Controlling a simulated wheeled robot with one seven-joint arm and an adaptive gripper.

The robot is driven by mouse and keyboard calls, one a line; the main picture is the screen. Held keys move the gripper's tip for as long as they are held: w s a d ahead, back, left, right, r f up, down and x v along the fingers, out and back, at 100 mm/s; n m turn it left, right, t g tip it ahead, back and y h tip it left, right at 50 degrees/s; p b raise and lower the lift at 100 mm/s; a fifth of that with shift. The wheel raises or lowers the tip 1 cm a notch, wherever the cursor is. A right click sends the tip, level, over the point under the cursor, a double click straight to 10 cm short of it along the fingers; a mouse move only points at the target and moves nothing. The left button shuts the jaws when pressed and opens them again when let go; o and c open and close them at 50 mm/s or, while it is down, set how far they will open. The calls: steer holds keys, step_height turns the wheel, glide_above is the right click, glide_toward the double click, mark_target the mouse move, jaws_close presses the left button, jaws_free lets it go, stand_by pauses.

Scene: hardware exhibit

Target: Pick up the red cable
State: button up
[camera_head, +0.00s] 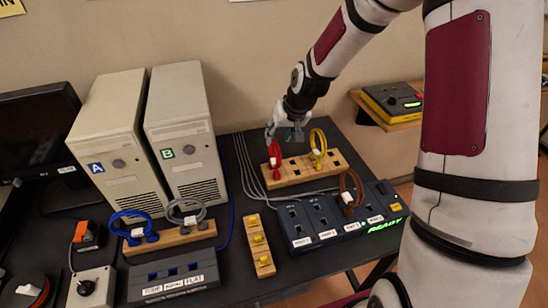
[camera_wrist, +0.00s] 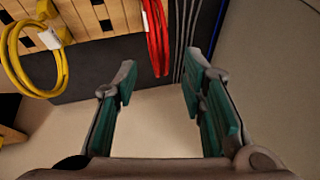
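The red cable (camera_head: 274,153) is a coiled loop standing at the left end of a wooden block (camera_head: 286,181) on the dark table. My gripper (camera_head: 288,134) is just behind and above the red cable in the head view. In the wrist view my gripper (camera_wrist: 158,84) is open, with its teal-padded fingers apart and nothing between them.
A yellow cable (camera_head: 318,147) stands on the same block, close on the right. A brown cable (camera_head: 351,188) stands at the dark port panel (camera_head: 310,232) in front. Grey cords (camera_head: 247,165) run along the left. Two computer towers (camera_head: 181,133) stand further left, behind blue and grey cables.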

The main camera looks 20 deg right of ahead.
mark_target(275, 140)
steer(key=shift+w+x, duration=0.1)
steer(key=shift+x, duration=1.2)
steer(key=shift+w+x, duration=0.15)
steer(key=shift+x, duration=1.15)
steer(key=shift+r, duration=0.15)
jaws_close()
